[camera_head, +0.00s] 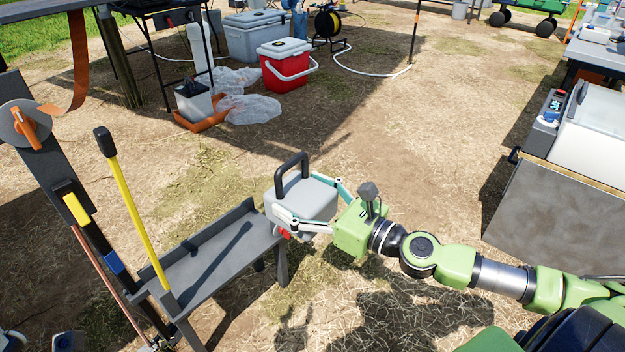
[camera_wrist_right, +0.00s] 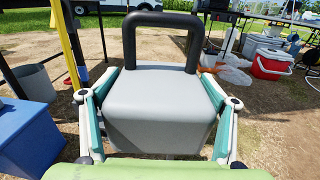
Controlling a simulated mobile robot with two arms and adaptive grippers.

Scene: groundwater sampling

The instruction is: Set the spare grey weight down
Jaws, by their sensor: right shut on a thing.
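The spare grey weight (camera_head: 300,197) is a pale grey block with a black loop handle on top. My right gripper (camera_head: 316,206) is shut on it, one finger along each side, and holds it upright. In the right wrist view the weight (camera_wrist_right: 160,105) fills the middle between the two fingers, its handle standing up. In the head view it is at the right end of a low dark grey bench (camera_head: 215,258). I cannot tell whether its underside touches the bench; that contact is hidden. My left gripper is not in view.
A yellow-shafted tool (camera_head: 131,205) and a dark post stand at the bench's left. A red cooler (camera_head: 285,70) and an orange tray (camera_head: 203,118) are farther back. A metal-sided cabinet (camera_head: 555,208) stands at the right. Open straw-covered ground lies between.

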